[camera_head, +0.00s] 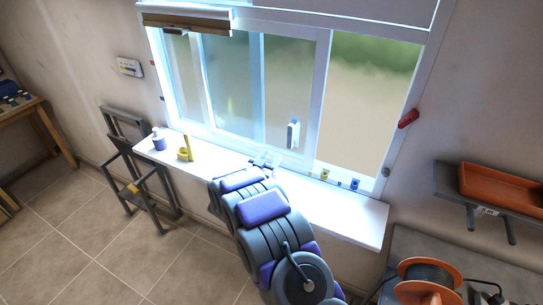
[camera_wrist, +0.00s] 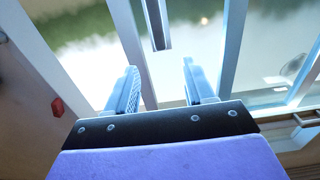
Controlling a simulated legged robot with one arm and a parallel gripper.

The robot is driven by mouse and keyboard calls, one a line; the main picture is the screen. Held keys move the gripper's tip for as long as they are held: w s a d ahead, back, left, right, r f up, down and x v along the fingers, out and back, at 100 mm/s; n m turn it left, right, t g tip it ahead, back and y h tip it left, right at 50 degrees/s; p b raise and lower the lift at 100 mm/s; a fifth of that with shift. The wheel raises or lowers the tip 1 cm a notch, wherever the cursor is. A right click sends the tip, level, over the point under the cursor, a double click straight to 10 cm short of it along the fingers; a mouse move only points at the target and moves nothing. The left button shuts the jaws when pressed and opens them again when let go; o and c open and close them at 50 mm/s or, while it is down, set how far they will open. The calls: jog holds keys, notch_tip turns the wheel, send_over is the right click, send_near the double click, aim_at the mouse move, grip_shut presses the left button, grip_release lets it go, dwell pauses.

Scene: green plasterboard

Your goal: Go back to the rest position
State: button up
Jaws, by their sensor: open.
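My gripper (camera_wrist: 159,80) shows in the wrist view with its two pale fingers spread apart and nothing between them. In the head view my gripper (camera_head: 264,163) is small and partly hidden by my own arm, which reaches up from the bottom to the window sill (camera_head: 340,212). It is above the sill, in front of the window. The window handle (camera_head: 293,134) is a pale upright piece on the frame, apart from my gripper. In the wrist view a dark bar (camera_wrist: 156,24) lies beyond the fingertips.
A purple and white bottle (camera_head: 158,139) and a yellow object (camera_head: 185,150) stand on the left of the sill. Small yellow and blue items (camera_head: 354,184) sit on the right. A shelf with an orange tray (camera_head: 500,188) and an orange reel (camera_head: 430,272) are at right.

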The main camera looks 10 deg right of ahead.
dwell(0.4)
jog(key=s+a+r+n+g+y+b, duration=0.25)
jog(key=a+y+b, duration=0.3)
jog(key=y, duration=0.35)
jog(key=s+a+r+n+g+y+b, duration=0.2)
jog(key=s+n+g+y, duration=0.1)
jog(key=s, duration=0.8)
jog(key=s+d+f+g+b, duration=0.1)
jog(key=s+d+g+b, duration=0.1)
jog(key=s, duration=1.2)
jog(key=s+d+f+n+g+h+b, duration=0.1)
jog(key=s+d+g, duration=0.4)
jog(key=s, duration=1)
jog(key=s+d+f+g+h+b, duration=0.1)
jog(key=s+d+f+g+b, duration=0.2)
jog(key=s, duration=1.2)
jog(key=d+g, duration=0.1)
jog(key=d, duration=0.1)
jog(key=shift+s+d, duration=0.2)
jog(key=shift+d, duration=0.15)
